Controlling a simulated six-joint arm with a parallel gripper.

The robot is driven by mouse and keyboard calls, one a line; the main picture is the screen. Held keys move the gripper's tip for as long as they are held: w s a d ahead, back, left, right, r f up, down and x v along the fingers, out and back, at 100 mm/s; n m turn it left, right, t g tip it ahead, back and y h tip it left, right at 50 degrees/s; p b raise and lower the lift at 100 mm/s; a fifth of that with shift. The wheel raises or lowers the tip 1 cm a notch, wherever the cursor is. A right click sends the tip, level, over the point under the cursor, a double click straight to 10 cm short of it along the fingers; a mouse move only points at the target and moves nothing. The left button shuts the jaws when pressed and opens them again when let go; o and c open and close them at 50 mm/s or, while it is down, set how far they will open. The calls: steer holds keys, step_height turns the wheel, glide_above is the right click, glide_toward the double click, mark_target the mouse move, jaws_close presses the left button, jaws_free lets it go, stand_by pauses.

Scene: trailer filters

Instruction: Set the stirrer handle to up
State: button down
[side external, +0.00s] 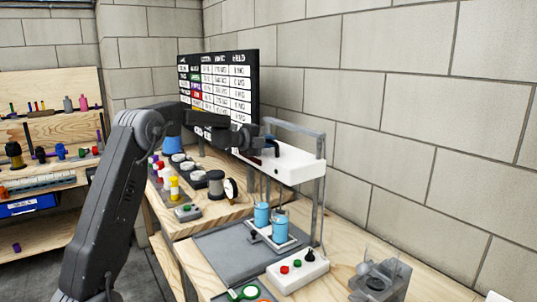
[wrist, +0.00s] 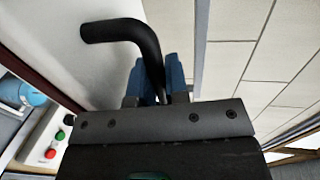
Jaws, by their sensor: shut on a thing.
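The stirrer is a white box (side external: 290,166) on a grey metal frame, above two blue beakers (side external: 262,215). Its handle (wrist: 125,32) is a black bent rod in the wrist view, running sideways across the white face and then curving toward my gripper. My gripper (wrist: 157,82) has its blue-tipped fingers on both sides of the rod's near part, shut on it. In the side view my gripper (side external: 262,140) is at the white box's left end. The handle is mostly hidden there, so its up or down setting is hard to tell.
A white control box (side external: 298,270) with red and green buttons sits on the bench below. A black chart board (side external: 225,85) stands behind my gripper. The block wall (side external: 430,110) is close behind the frame. A grey clamp-like device (side external: 380,280) is at front right.

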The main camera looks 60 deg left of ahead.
steer(key=shift+r, duration=1.75)
steer(key=c, duration=1.2)
jaws_free()
steer(key=shift+o, duration=0.4)
steer(key=shift+f, duration=0.2)
steer(key=shift+s, duration=0.2)
steer(key=s+r, duration=0.2)
steer(key=s, duration=1.1)
steer(key=shift+r, duration=0.35)
steer(key=shift+s, duration=0.1)
